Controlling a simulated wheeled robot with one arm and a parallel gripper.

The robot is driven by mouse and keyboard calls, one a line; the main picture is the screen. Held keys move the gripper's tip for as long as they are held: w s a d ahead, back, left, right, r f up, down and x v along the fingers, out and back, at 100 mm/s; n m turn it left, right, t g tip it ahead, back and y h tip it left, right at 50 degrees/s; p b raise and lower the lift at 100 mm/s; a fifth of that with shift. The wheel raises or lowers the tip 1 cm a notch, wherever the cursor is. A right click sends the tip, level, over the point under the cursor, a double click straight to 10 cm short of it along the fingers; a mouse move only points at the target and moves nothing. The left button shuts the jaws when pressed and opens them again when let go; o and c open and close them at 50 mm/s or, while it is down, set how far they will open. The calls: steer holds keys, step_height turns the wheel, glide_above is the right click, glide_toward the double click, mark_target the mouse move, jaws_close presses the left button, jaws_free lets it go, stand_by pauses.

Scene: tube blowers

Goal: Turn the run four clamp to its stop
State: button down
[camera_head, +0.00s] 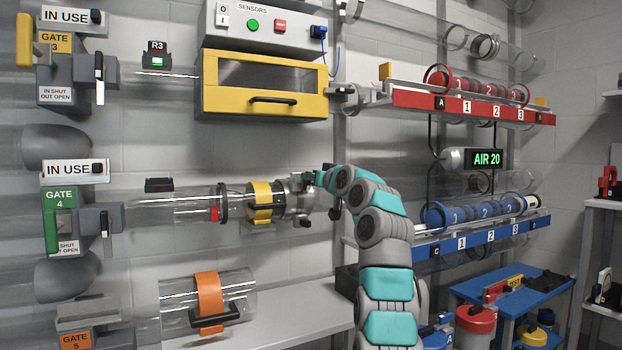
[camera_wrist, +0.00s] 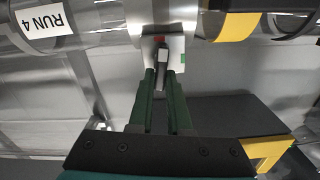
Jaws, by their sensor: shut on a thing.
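The run four clamp (camera_head: 299,193) is a metal collar on the clear tube of run four, right of a yellow band (camera_head: 264,204). In the wrist view the clamp (camera_wrist: 178,12) is a silver band with a pale plate below it, marked red at the top and green at the right. My gripper (camera_wrist: 163,72) has green fingers shut on the dark clamp lever (camera_wrist: 162,55), close to the red mark. In the head view my gripper (camera_head: 322,180) is at the clamp's right side, partly hidden by my arm. A "RUN 4" label (camera_wrist: 55,19) shows on the tube.
Gate 4 (camera_head: 58,222) stands at the left under an "IN USE" sign. A tube with an orange band (camera_head: 210,300) lies below run four. A yellow drawer (camera_head: 264,100) is above. Red (camera_head: 470,108) and blue (camera_head: 455,246) racks are at the right.

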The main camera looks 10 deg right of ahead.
steer(key=shift+a+n+p, duration=0.1)
steer(key=shift+n+p, duration=0.2)
steer(key=shift+n, duration=0.7)
steer(key=c, duration=0.9)
jaws_free()
steer(key=shift+o, duration=0.2)
steer(key=b+v, duration=0.2)
steer(key=v, duration=0.5)
steer(key=shift+s, duration=0.35)
